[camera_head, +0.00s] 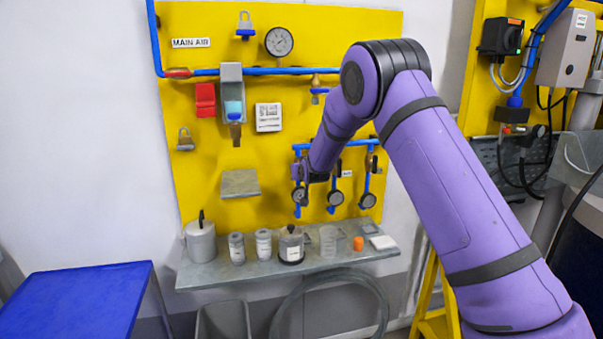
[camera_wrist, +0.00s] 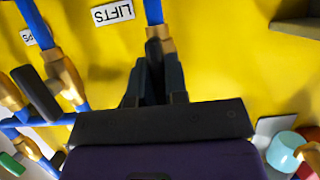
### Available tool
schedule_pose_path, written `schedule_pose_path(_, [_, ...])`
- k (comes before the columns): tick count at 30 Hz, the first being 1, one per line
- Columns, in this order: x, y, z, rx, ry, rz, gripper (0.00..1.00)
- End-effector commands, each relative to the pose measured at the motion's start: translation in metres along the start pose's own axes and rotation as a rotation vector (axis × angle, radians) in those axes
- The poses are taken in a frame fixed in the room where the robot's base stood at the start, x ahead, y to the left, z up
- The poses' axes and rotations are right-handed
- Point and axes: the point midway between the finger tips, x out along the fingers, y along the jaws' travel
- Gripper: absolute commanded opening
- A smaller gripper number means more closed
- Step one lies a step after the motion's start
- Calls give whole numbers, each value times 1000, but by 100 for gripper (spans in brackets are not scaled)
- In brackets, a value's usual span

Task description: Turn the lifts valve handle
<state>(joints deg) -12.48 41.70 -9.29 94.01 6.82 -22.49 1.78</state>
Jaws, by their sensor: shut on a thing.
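The LIFTS label (camera_wrist: 112,12) shows upside down in the wrist view, beside a blue pipe with a brass valve (camera_wrist: 160,36). The dark lifts valve handle (camera_wrist: 153,50) lies in line with this pipe. My gripper (camera_wrist: 153,72) is shut on the handle, and its fingers hide most of it. In the head view my gripper (camera_head: 308,177) is at the left branch of the small blue manifold, against the yellow panel. My arm hides the lifts valve and its label there.
Neighbouring valves with dark handles (camera_wrist: 37,91) sit close beside my gripper. Several gauges (camera_head: 335,198) hang below the manifold. A grey shelf (camera_head: 215,277) with jars and canisters stands underneath. A blue-topped table (camera_head: 75,300) is at lower left.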

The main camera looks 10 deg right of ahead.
Motion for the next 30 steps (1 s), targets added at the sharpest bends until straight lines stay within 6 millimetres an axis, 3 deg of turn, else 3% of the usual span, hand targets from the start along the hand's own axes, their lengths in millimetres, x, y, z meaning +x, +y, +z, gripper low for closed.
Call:
schedule_pose_path(15, [0,0,0,-21,0,8,0])
schedule_pose_path(16, [0,0,0,-21,0,8,16])
schedule_pose_path(19, [0,0,0,-21,0,8,39])
schedule_pose_path(30, [-4,0,0,-19,0,8,39])
